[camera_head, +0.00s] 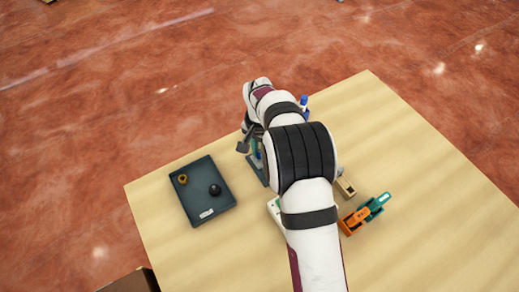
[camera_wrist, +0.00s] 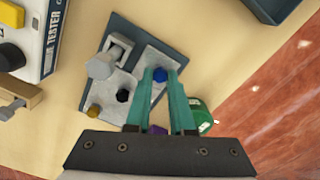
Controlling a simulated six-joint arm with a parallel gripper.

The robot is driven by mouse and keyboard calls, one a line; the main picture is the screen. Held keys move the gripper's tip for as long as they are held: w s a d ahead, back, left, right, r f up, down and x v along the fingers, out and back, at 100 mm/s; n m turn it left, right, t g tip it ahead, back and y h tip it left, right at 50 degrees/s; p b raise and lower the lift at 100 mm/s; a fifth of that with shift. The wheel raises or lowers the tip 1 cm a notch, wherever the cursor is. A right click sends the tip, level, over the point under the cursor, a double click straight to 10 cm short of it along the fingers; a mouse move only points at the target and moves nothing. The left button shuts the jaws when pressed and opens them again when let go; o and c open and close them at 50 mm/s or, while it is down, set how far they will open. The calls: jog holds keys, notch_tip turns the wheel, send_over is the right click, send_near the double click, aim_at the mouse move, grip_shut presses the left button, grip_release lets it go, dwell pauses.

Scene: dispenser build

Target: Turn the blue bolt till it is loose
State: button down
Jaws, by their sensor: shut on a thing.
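The blue bolt (camera_wrist: 159,75) shows in the wrist view on a light grey plate of the fixture (camera_wrist: 117,29). The teal fingers of my gripper (camera_wrist: 162,76) are shut on the bolt's head, one finger on each side. In the head view my arm hides most of the fixture, and the bolt cannot be made out there. I cannot tell from the picture how far the bolt is screwed in.
A dark tray (camera_head: 226,203) with a brass part (camera_head: 182,179) and a black knob (camera_head: 215,190) lies left. Orange (camera_head: 353,220) and teal (camera_head: 374,206) tools lie right. A tester box (camera_wrist: 40,62) and a green round thing (camera_wrist: 201,115) are near the fixture.

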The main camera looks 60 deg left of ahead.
aim_at(259, 155)
jog(key=n, duration=0.6)
jog(key=shift+n, duration=0.3)
jog(key=n, duration=0.5)
jog(key=shift+n, duration=0.4)
jog(key=c, duration=0.8)
grip_release()
jog(key=shift+r, duration=0.1)
notch_tip(259, 155, up, 16)
jog(key=shift+f, duration=0.2)
